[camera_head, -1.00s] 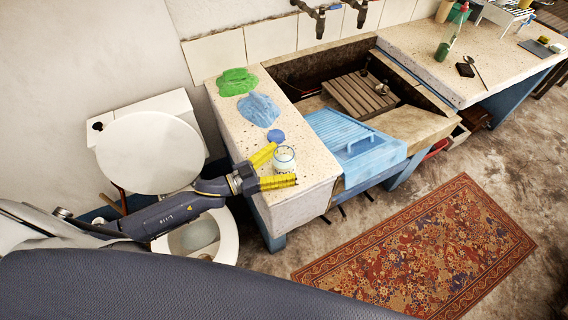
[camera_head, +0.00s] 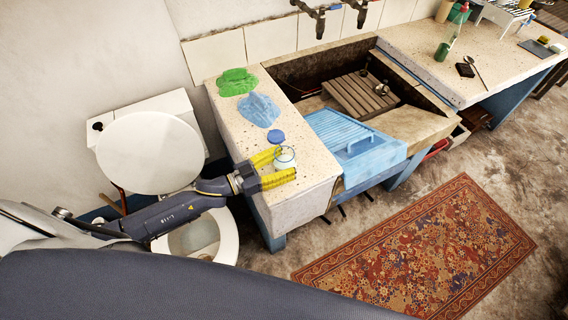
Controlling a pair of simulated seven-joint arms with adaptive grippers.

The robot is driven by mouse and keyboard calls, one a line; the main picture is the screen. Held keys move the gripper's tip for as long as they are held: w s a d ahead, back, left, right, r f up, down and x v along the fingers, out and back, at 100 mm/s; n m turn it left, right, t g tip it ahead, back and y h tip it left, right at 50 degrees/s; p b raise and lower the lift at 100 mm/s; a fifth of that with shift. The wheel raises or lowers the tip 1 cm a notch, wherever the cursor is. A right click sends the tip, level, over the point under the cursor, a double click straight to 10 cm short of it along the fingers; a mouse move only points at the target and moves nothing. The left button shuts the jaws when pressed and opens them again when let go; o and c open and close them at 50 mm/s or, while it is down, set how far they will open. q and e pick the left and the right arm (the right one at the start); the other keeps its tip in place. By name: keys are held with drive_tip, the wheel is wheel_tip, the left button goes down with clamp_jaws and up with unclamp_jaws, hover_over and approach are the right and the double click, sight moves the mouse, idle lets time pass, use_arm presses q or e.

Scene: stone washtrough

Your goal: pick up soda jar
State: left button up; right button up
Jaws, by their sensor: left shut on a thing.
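The soda jar (camera_head: 285,158) is a small clear and white jar standing on the near end of the speckled stone counter (camera_head: 232,127). A round blue lid (camera_head: 276,136) lies just behind it on the counter. My left gripper (camera_head: 282,165) has yellow fingers and reaches in from the left. Its fingers are closed in on both sides of the jar and grip it. The lower part of the jar is partly hidden by the nearer finger. My right gripper is not in view.
A blue cloth (camera_head: 259,109) and a green cloth (camera_head: 237,81) lie farther back on the counter. The toilet (camera_head: 150,150) stands left of the counter. A patterned rug (camera_head: 420,250) covers the floor.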

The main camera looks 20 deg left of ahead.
use_arm(q)
wheel_tip(320, 180, up, 20)
idle(0.9)
idle(0.4)
drive_tip(key=w+a+r+n+t+y, duration=0.2)
drive_tip(key=w+a+n+t+y, duration=0.25)
drive_tip(key=w+y, duration=0.2)
drive_tip(key=shift+s+a+f+n+t+y, duration=0.15)
drive_tip(key=shift+s+a+f+n+y, duration=0.1)
drive_tip(key=shift+f+n+y, duration=0.7)
drive_tip(key=shift+s+a+f+n+t+y, duration=0.2)
drive_tip(key=shift+f+n+y, duration=0.45)
drive_tip(key=shift+y, duration=0.55)
drive_tip(key=shift+s+a+f+n+t+y, duration=0.15)
drive_tip(key=shift+s+f+n+y, duration=0.1)
drive_tip(key=shift+f+n+y, duration=0.7)
drive_tip(key=shift+r, duration=0.25)
